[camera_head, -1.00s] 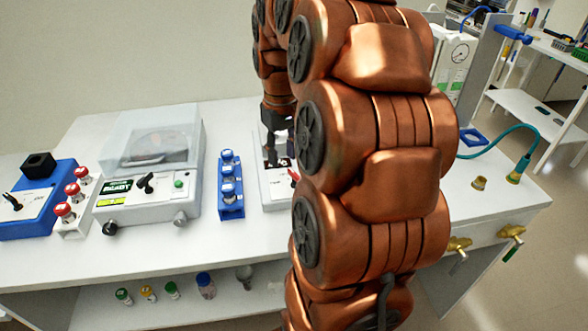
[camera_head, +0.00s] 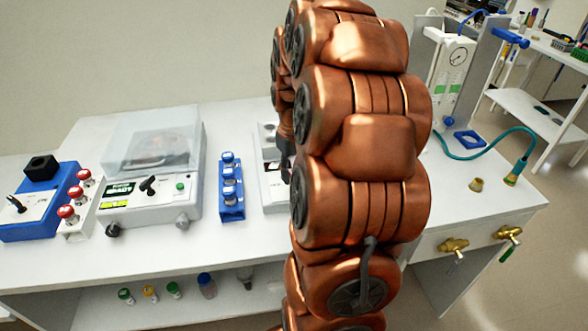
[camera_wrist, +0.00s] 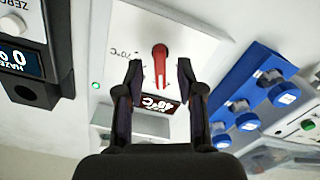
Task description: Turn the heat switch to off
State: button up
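The heat switch is a red lever knob (camera_wrist: 160,58) on a white panel (camera_wrist: 120,45) in the wrist view. Its long part runs down the picture toward a dark display (camera_wrist: 160,103) with upside-down temperature digits. My gripper (camera_wrist: 160,72) is open, with one finger on each side of the red lever. Gaps show between the lever and the fingers, so it is not clamped. In the head view my gripper (camera_head: 286,172) is over the white heating unit (camera_head: 270,196), and my arm hides the red lever and much of the unit.
Further left are a clear-lidded device (camera_head: 150,180), red-topped knobs (camera_head: 67,212) and a blue device (camera_head: 35,215). A teal hose (camera_head: 480,155) and brass valves (camera_head: 453,245) lie right of my arm.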

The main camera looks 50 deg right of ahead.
jog(key=shift+f, duration=0.15)
grip_shut()
dwell(0.4)
